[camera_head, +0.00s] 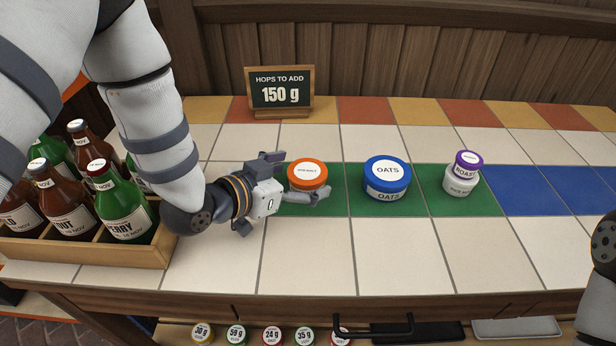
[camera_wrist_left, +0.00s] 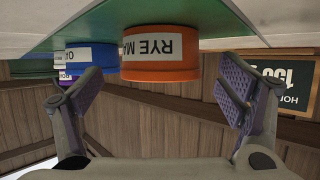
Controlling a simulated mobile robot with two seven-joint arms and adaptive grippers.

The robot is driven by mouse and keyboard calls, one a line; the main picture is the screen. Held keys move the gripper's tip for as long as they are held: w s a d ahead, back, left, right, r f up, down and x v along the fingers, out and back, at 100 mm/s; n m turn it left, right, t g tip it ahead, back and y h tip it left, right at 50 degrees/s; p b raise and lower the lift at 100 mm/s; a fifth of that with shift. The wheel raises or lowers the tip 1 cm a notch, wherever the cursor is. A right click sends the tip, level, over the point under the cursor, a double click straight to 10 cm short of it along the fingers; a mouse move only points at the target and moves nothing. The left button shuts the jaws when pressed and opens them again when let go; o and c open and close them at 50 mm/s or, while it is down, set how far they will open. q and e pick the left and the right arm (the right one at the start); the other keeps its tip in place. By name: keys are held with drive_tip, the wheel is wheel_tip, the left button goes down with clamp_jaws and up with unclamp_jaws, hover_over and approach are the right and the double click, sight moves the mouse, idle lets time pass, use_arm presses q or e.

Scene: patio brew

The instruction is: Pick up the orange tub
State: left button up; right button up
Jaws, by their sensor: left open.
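The orange tub (camera_head: 308,184) stands upright on the green tiles, with a white lid label. In the left wrist view the orange tub (camera_wrist_left: 160,72) appears upside down, with a label starting "RYE MA". My left gripper (camera_head: 296,177) is open and low over the counter, its fingers pointing right. One finger is at the tub's far left, the other along its near side. In the left wrist view the tub is between the spread fingers (camera_wrist_left: 161,92), with gaps on both sides. Of my right arm only a part shows at the right edge; its gripper is out of view.
A blue oats tub (camera_head: 387,189) stands right of the orange one. Further right, a purple-lidded roast tub (camera_head: 467,163) sits on a white tub (camera_head: 459,183). A wooden bottle crate (camera_head: 150,252) is at left. A chalkboard (camera_head: 281,92) reads 150 g. White tiles in front are clear.

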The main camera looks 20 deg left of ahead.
use_arm(q)
drive_tip(key=x, duration=0.3)
drive_tip(key=shift+r, duration=0.15)
drive_tip(key=c, duration=1.3)
